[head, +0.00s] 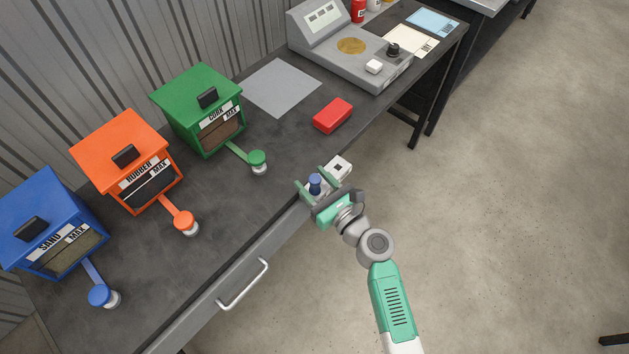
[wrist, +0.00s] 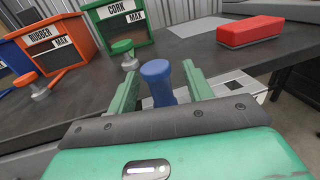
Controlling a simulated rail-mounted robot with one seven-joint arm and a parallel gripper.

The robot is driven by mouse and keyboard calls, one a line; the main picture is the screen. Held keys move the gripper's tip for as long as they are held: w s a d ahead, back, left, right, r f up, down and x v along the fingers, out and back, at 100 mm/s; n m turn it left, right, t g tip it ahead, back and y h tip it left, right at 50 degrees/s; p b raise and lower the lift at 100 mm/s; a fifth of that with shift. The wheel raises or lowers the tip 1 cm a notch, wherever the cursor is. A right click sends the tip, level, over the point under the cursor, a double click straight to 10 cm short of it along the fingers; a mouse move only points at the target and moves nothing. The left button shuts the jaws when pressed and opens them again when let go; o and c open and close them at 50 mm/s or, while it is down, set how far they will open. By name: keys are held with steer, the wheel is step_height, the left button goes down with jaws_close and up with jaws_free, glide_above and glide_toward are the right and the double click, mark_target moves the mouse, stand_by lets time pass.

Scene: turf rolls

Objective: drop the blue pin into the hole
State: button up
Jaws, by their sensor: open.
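The blue pin (head: 315,183) stands upright at the table's front edge, its round head up. It also shows in the wrist view (wrist: 157,77). My gripper (head: 313,180) is open, with one green finger on each side of the pin. In the wrist view, my gripper (wrist: 160,75) shows gaps between the pin and both fingers. The pin's lower end is hidden by my gripper. A pale plate (head: 347,161) with a dark square hole (head: 338,168) lies just beyond the pin, to its upper right.
Blue (head: 40,190), orange (head: 105,140) and green (head: 190,90) bins line the wall, each with a knob in front. A red block (head: 333,115) and a grey scale (head: 375,68) stand farther back. A drawer handle (head: 243,284) sticks out in front. Bare tabletop lies left of my gripper.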

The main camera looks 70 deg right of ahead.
steer(key=shift+s+a, duration=0.1)
steer(key=p+v, duration=0.1)
steer(key=v, duration=0.6)
steer(key=shift+s, duration=0.25)
steer(key=shift+a, duration=0.1)
